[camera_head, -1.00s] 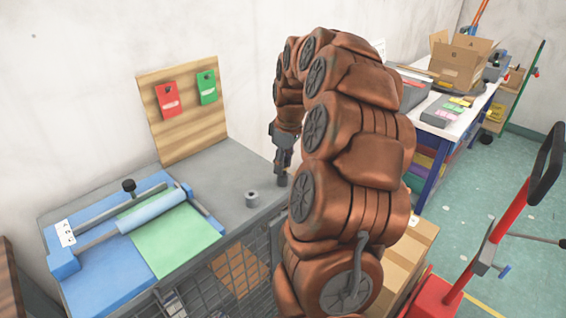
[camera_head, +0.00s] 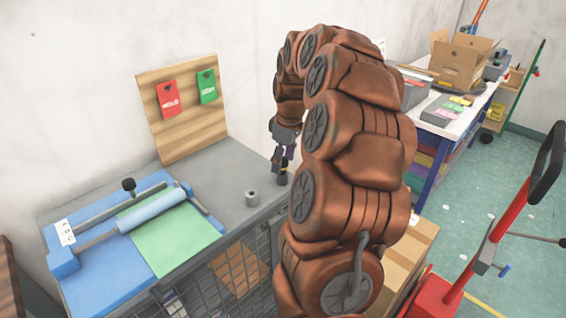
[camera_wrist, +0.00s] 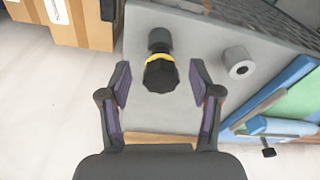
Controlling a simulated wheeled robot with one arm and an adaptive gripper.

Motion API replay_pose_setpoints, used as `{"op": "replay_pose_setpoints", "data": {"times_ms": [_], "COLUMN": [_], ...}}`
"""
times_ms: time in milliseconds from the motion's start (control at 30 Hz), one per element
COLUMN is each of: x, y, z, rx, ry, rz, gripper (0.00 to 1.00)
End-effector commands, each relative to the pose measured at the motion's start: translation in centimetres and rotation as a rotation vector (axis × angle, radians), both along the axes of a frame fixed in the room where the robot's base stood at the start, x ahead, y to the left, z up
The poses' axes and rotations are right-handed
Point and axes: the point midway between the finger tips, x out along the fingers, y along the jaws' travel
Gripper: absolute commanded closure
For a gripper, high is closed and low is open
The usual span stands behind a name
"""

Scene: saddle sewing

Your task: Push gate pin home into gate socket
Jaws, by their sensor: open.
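A black-knobbed pin with a yellow band, which looks like the gate pin (camera_wrist: 161,74), stands on the grey bench top by the mesh side. A dark grey cylinder (camera_wrist: 159,40) is at its foot in the wrist view; whether this is the pin's own body or a socket I cannot tell. A separate grey hollow cylinder (camera_wrist: 239,62) stands to the right in the wrist view, and to the left of my gripper in the head view (camera_head: 251,198). My gripper (camera_wrist: 161,79) is open, its fingers either side of the knob with gaps showing. The pin's lower end is hidden.
A blue press with a roller and green sheet (camera_head: 170,237) fills the bench's left side. A wooden board (camera_head: 183,128) with red and green tags stands behind. Wire mesh (camera_head: 225,275) drops along the bench front. A red hand truck (camera_head: 500,226) stands at right.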

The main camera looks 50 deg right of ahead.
Motion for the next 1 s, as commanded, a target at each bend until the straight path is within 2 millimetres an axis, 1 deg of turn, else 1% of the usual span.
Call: {"op": "replay_pose_setpoints", "data": {"times_ms": [300, 500, 733, 1000], "x": [-0.5, -1.0, -1.2, -1.3], "y": [-0.2, -0.3, -0.3, -0.3], "z": [5.6, 8.5, 10.4, 10.9], "rx": [-0.003, -0.002, 0.000, 0.001], "ry": [-0.004, -0.004, 0.000, 0.001], "rz": [0.000, 0.000, 0.000, 0.000], "gripper": [0.36, 0.36, 0.36, 0.36]}}
